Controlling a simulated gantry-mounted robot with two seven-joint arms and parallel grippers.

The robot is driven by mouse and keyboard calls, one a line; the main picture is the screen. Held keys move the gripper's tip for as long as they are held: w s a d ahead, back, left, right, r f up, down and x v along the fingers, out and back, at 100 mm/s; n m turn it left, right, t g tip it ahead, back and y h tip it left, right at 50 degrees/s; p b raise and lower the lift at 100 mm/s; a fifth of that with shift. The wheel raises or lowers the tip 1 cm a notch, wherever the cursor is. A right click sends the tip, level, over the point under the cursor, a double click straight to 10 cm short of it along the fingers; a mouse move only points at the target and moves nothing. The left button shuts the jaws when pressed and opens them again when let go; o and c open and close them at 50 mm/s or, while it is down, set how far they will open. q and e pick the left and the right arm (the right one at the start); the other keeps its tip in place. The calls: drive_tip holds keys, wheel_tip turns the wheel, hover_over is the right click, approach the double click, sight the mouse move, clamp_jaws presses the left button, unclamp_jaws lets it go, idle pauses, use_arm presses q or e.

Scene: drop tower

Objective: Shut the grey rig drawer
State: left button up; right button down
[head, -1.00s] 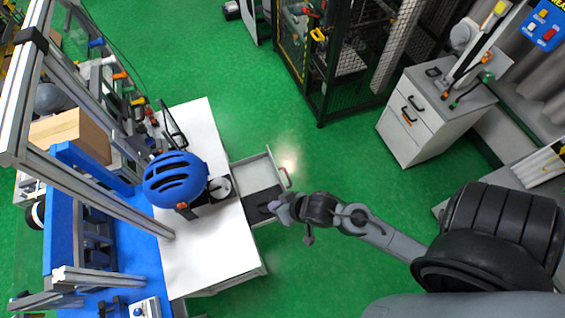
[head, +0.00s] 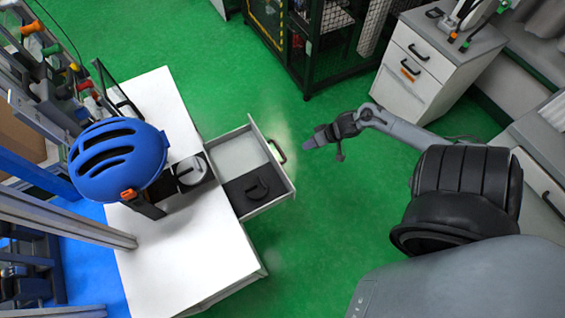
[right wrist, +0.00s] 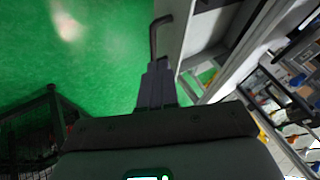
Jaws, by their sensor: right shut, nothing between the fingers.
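The grey rig drawer (head: 238,150) stands pulled out from the right side of the white-topped bench. A dark insert with a round shape lies in its near part. Its dark handle (head: 277,152) is on the drawer front, facing right. My right gripper (head: 308,143) is shut and empty, a little to the right of the handle and apart from it in the head view. In the right wrist view the shut fingers (right wrist: 158,68) point toward the handle (right wrist: 160,36), which stands out from the drawer front. My left gripper is not in view.
A blue helmet (head: 118,158) sits on a stand on the white bench top (head: 190,250), beside a small black-and-white device (head: 193,172). A white drawer cabinet (head: 430,60) and a dark mesh cage (head: 310,45) stand at the back. Green floor around the drawer is clear.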

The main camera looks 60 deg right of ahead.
drive_tip(key=f, duration=0.2)
drive_tip(key=b, duration=0.6)
approach(285, 158)
drive_tip(key=x, duration=0.5)
drive_tip(key=shift+w+a+r, duration=0.15)
drive_tip(key=shift+w+a, duration=0.35)
drive_tip(key=shift+a, duration=0.35)
drive_tip(key=shift+w+a+r, duration=0.15)
drive_tip(key=shift+w+a, duration=0.3)
drive_tip(key=shift+a, duration=0.4)
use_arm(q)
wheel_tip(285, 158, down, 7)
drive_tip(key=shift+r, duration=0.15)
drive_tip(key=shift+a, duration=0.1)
